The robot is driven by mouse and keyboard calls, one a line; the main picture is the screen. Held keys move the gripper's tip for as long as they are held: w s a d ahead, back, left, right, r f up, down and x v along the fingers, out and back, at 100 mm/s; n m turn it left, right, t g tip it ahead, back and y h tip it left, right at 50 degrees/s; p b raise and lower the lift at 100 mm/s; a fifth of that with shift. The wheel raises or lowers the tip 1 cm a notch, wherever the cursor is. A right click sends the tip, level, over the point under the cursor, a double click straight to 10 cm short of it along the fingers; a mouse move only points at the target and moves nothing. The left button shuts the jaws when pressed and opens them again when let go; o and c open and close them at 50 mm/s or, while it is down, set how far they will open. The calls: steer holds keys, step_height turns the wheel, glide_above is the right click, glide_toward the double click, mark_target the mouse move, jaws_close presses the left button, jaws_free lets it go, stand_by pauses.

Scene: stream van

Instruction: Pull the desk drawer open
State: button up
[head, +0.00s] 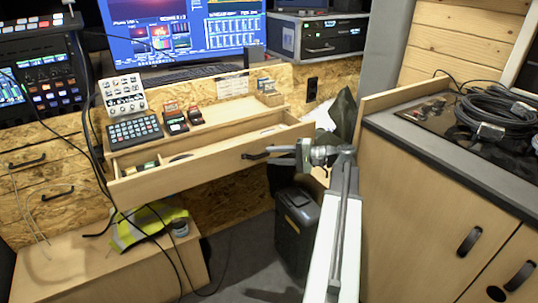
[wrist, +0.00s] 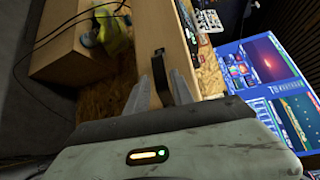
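The desk drawer (head: 200,170) is a long, pale wooden drawer under the desk top, and it stands partly open. Its inside shows behind the front panel, with a few small items at the left end. Its dark handle (head: 254,156) sits right of the middle of the front. My gripper (head: 272,154) reaches the handle from the right. In the wrist view, the handle (wrist: 159,66) runs between the two fingers of my gripper (wrist: 162,86), which look closed on it. The exact contact is hard to see. The drawer front (wrist: 166,45) also shows there.
A black bin (head: 297,225) stands on the floor below the drawer's right end. A wooden cabinet (head: 415,215) with a cable coil on top is close to my arm's right. A low box (head: 75,275) with a yellow vest is at lower left. Cables hang at the drawer's left.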

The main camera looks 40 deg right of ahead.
steer(key=v, duration=0.5)
stand_by(0.3)
steer(key=w+a+r+n+g+h+p, duration=0.1)
steer(key=w+a+n+g+p, duration=0.25)
steer(key=a+p, duration=0.65)
steer(key=w+a+r+n+g+h+p, duration=0.1)
steer(key=w+a+r+n+g+p, duration=0.35)
steer(key=a, duration=1.05)
steer(key=s+a+r+n+g+h+p, duration=0.1)
steer(key=s+a+n+g+h+p, duration=0.1)
steer(key=a+h+p, duration=0.2)
steer(key=s+a+r+n+g+h+p, duration=0.2)
steer(key=s+a+g+h+p, duration=0.1)
steer(key=a+p, duration=0.8)
steer(key=shift+s+a+r+h, duration=0.2)
steer(key=shift+a+r+h, duration=0.15)
steer(key=shift+a, duration=0.3)
